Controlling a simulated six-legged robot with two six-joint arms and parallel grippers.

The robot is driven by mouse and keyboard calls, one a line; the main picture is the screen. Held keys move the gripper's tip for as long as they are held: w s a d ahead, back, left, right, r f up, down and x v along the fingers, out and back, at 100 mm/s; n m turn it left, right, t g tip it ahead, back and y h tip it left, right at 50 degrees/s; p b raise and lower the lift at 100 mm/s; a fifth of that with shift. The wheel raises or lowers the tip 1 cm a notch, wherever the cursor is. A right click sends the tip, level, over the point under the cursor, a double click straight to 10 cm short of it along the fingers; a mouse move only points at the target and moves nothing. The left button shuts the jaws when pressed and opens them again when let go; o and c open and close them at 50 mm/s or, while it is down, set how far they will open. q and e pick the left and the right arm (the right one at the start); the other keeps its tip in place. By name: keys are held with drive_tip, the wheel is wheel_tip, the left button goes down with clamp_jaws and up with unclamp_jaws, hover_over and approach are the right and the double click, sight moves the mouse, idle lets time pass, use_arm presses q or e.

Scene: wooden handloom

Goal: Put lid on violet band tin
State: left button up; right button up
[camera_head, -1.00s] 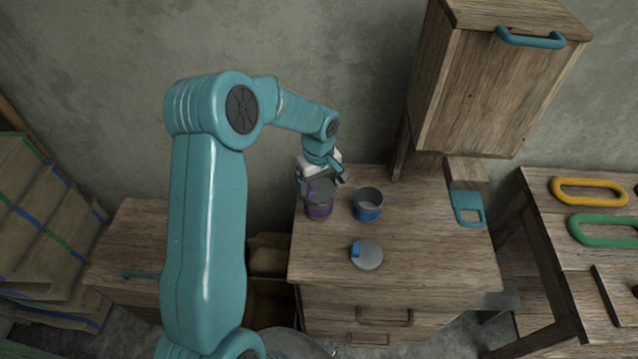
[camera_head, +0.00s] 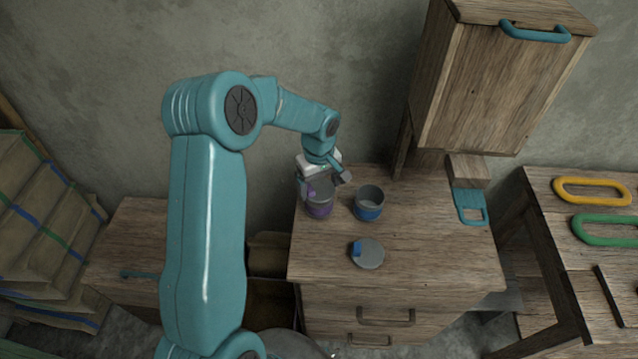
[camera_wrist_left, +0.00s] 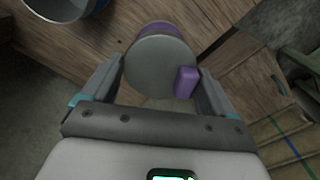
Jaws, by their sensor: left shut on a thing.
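The violet band tin (camera_head: 319,211) stands upright at the back left of the wooden cabinet top. Its grey lid (camera_wrist_left: 155,68) with a violet handle (camera_wrist_left: 186,82) lies over the tin's mouth; I cannot tell whether it is fully seated. My left gripper (camera_head: 324,188) is at the tin's top, shut on the lid, with one finger on each side of it in the wrist view (camera_wrist_left: 158,85). The tin's violet band (camera_wrist_left: 162,28) shows past the lid's far edge. My right gripper is not in view.
An open blue band tin (camera_head: 369,212) stands just right of the violet one. A grey lid with a blue handle (camera_head: 369,255) lies in front of it. A hanging wooden cabinet (camera_head: 495,90) is at the upper right. The cabinet top's right front (camera_head: 440,265) is clear.

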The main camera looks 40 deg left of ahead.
use_arm(q)
drive_tip(key=shift+f, duration=0.15)
drive_tip(key=o, duration=0.8)
drive_tip(key=shift+r+p, duration=1.9)
drive_tip(key=shift+r, duration=1.65)
drive_tip(key=shift+f, duration=0.1)
